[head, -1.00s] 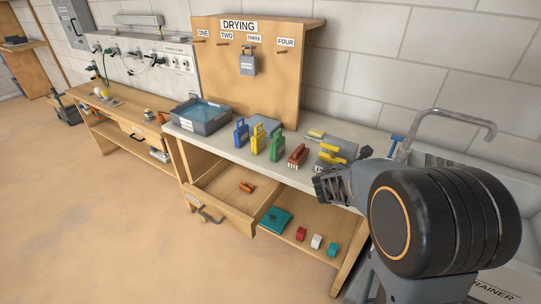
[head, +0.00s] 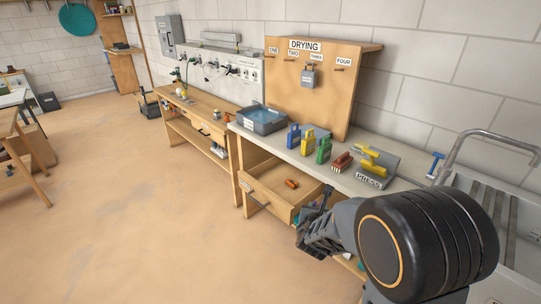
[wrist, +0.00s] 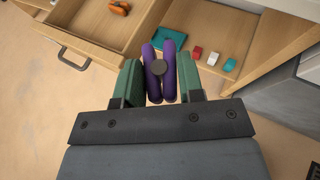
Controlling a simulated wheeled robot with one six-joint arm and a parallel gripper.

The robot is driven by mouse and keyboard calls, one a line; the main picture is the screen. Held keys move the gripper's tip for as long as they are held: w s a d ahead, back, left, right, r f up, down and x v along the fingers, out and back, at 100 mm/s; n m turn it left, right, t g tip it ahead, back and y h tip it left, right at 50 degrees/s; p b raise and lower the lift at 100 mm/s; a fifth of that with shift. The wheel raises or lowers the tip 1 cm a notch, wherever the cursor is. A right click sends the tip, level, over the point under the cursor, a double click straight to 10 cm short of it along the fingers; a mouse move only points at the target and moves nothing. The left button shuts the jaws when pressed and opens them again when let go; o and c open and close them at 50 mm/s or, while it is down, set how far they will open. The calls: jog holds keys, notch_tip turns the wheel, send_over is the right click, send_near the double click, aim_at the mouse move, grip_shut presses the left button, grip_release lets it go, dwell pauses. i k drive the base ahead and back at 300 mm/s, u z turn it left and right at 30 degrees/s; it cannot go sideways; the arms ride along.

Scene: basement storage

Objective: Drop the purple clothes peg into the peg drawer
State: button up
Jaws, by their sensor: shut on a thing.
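The purple clothes peg (wrist: 152,75) is between the green-padded fingers of my gripper (wrist: 160,82) in the wrist view. My gripper is shut on it and holds it in the air in front of the bench. In the head view my gripper (head: 322,212) is near the drawer's right side, and the peg is mostly hidden there. The peg drawer (head: 262,198) is pulled open under the bench, with an orange peg (head: 292,184) inside. In the wrist view the drawer (wrist: 95,48) lies up and left of the held peg.
A teal item (wrist: 170,38) and small red (wrist: 198,53), white (wrist: 213,58) and teal (wrist: 230,65) pieces lie on the lower shelf.

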aim_at(308, 178)
jog(key=z, duration=0.05)
jog(key=k, duration=0.25)
jog(key=u, duration=1.55)
jog(key=i, duration=1.6)
jog(key=z, duration=1.2)
jog(key=i, duration=0.85)
jog(key=z, duration=0.1)
